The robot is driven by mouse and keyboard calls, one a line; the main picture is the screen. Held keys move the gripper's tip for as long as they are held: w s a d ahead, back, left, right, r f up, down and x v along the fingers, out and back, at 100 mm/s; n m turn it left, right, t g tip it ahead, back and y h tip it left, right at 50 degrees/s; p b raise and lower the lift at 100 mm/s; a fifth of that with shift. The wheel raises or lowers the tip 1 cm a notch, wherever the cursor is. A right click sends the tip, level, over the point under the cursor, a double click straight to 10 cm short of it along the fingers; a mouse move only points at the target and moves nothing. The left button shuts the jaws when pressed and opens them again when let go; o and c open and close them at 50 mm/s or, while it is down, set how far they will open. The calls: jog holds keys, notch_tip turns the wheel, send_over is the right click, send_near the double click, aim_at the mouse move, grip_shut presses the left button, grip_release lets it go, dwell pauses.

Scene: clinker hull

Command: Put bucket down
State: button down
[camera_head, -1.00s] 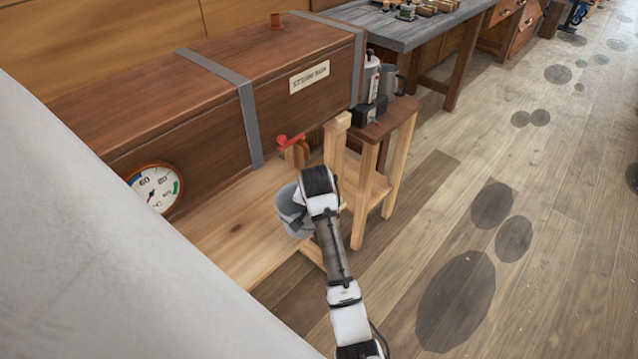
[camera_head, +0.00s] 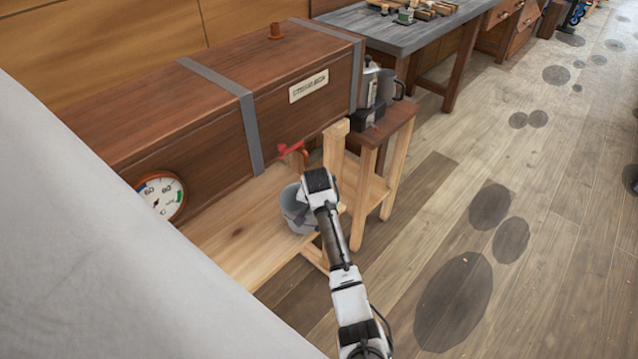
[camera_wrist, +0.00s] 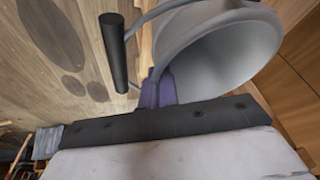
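The grey metal bucket (camera_head: 297,214) is at the front end of the light wooden bench (camera_head: 240,232), below the red-handled valve. I cannot tell whether its base touches the bench. In the wrist view the bucket (camera_wrist: 225,55) fills the upper right with its open mouth showing. Its wire bail with a black grip (camera_wrist: 113,50) hangs off to the left. My gripper (camera_head: 305,208) is at the bucket's rim. In the wrist view its purple fingers (camera_wrist: 158,90) are close together on the bucket's edge; the tips are partly hidden.
The wooden steam box (camera_head: 200,110) with a gauge (camera_head: 160,196) stands behind the bench. The red valve handle (camera_head: 290,148) is close to my gripper. A small stand (camera_head: 385,125) holding a mug and other items is to the right. Floor further right is open.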

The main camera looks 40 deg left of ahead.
jog(key=c, duration=1.7)
grip_release()
jog(key=b+v, duration=0.2)
jog(key=v, duration=1)
jog(key=shift+r, duration=0.15)
